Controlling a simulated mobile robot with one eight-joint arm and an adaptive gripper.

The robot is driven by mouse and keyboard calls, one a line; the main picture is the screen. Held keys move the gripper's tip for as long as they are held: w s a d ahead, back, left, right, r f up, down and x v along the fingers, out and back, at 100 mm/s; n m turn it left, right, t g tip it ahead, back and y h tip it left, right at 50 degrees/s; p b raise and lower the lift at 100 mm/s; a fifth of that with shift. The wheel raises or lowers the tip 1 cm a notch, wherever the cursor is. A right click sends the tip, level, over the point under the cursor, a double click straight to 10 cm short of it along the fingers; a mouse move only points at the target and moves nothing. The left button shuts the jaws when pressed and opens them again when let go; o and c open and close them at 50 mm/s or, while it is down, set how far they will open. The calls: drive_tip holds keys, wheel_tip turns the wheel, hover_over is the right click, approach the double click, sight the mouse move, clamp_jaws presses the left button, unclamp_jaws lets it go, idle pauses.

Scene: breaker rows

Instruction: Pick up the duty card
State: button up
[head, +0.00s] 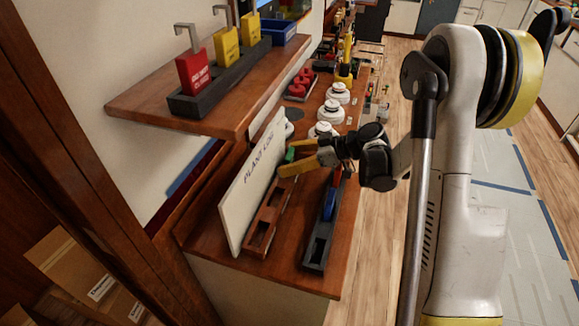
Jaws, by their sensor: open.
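No card is clearly labelled as the duty card. A small green piece (290,155), which may be the duty card, shows between the yellow fingers of my gripper (284,158). My gripper is open and reaches in from the right over a wooden slotted holder (261,235). I cannot tell whether the fingers touch the green piece, and its lower part is hidden by the near finger. The holder runs along the foot of a white board (243,205) marked like "PLANT LOG".
A dark tray (314,255) with blue and red pieces lies right of the holder. White round devices (334,111) stand farther back. A shelf (135,100) at upper left bears red and yellow padlock-like tags (194,72) and a blue bin (277,33).

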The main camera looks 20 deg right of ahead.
drive_tip(key=c, duration=1.3)
drive_tip(key=shift+r, duration=0.15)
